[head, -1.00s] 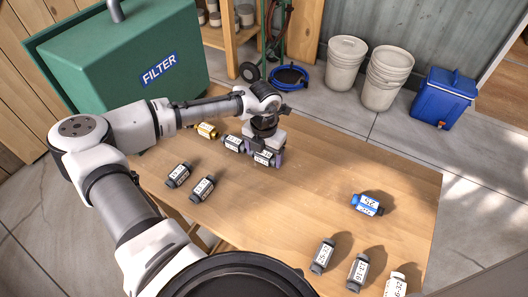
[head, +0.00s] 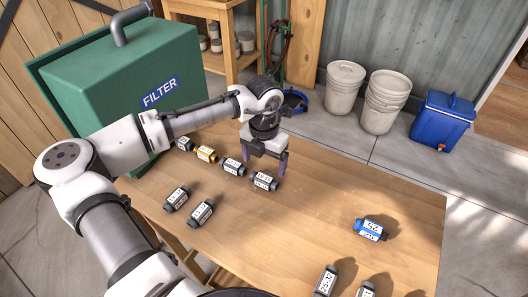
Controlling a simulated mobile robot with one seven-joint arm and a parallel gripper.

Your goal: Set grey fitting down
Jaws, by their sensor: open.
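A grey fitting (head: 264,181) with a white label lies on the wooden table (head: 310,215), at the right end of a slanting row. My gripper (head: 265,162) is open and empty, just above and behind this fitting in the head view. Its fingers stand apart and the fitting shows clear of them. In the same row lie another grey fitting (head: 233,167), a yellow fitting (head: 206,154) and a dark grey fitting (head: 184,143) partly behind my arm.
Two grey fittings (head: 176,198) (head: 201,213) lie nearer the front left. A blue fitting (head: 371,229) lies at right, with grey fittings (head: 326,280) at the front edge. A green filter box (head: 120,85) stands at back left. The table's middle is clear.

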